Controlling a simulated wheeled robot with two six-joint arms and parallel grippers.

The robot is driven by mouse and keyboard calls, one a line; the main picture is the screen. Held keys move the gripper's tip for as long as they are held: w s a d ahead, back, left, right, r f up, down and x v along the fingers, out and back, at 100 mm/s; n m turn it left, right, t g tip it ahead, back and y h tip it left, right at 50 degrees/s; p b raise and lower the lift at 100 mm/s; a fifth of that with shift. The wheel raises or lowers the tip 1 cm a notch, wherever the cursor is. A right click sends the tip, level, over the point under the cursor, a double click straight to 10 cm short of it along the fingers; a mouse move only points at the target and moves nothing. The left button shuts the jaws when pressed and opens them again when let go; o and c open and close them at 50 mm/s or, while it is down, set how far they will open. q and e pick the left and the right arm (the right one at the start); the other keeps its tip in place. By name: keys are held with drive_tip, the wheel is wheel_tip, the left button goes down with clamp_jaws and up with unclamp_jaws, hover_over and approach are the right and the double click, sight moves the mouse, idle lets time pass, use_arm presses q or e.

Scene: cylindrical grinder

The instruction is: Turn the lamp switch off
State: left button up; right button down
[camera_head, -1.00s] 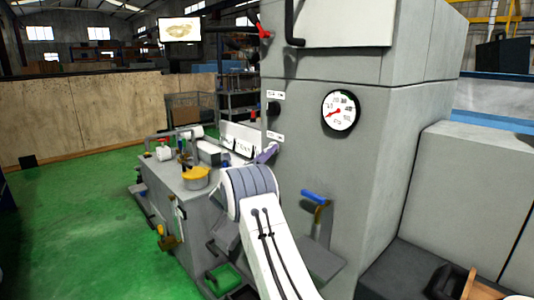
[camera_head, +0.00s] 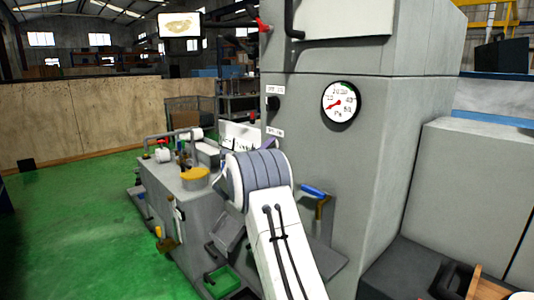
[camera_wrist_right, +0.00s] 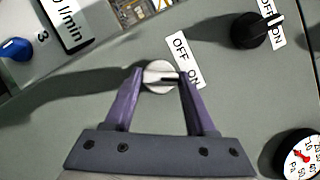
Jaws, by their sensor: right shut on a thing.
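In the right wrist view, a pale round switch (camera_wrist_right: 160,84) sits on the grey panel beside a white OFF/ON label (camera_wrist_right: 186,60). Its ridge lies nearly level and points right, toward ON. My right gripper (camera_wrist_right: 161,75) has its two purple fingers around this switch, shut on it. In the head view my right gripper (camera_head: 268,144) is at the machine's left face, mostly hidden behind my wrist, and the pale switch is hidden there. No marking seen names it as the lamp switch. My left gripper is not in view.
A black switch (camera_wrist_right: 258,30) with another OFF/ON label is at upper right in the wrist view. A blue knob (camera_wrist_right: 15,48) is at upper left. The grey machine (camera_head: 330,180) carries a round gauge (camera_head: 340,102). Green floor (camera_head: 80,230) is open at left.

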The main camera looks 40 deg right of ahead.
drive_tip(key=shift+r+n+y+p, duration=0.1)
drive_tip(key=shift+n+y+p, duration=0.75)
drive_tip(key=shift+n, duration=0.85)
drive_tip(key=shift+r+n+y+p, duration=0.1)
drive_tip(key=shift+n+y+p, duration=0.35)
drive_tip(key=shift+n+p, duration=1)
drive_tip(key=shift+n, duration=0.25)
drive_tip(key=shift+c, duration=1.3)
unclamp_jaws()
drive_tip(key=b+v, duration=0.3)
drive_tip(key=v, duration=0.7)
drive_tip(key=shift+a, duration=0.25)
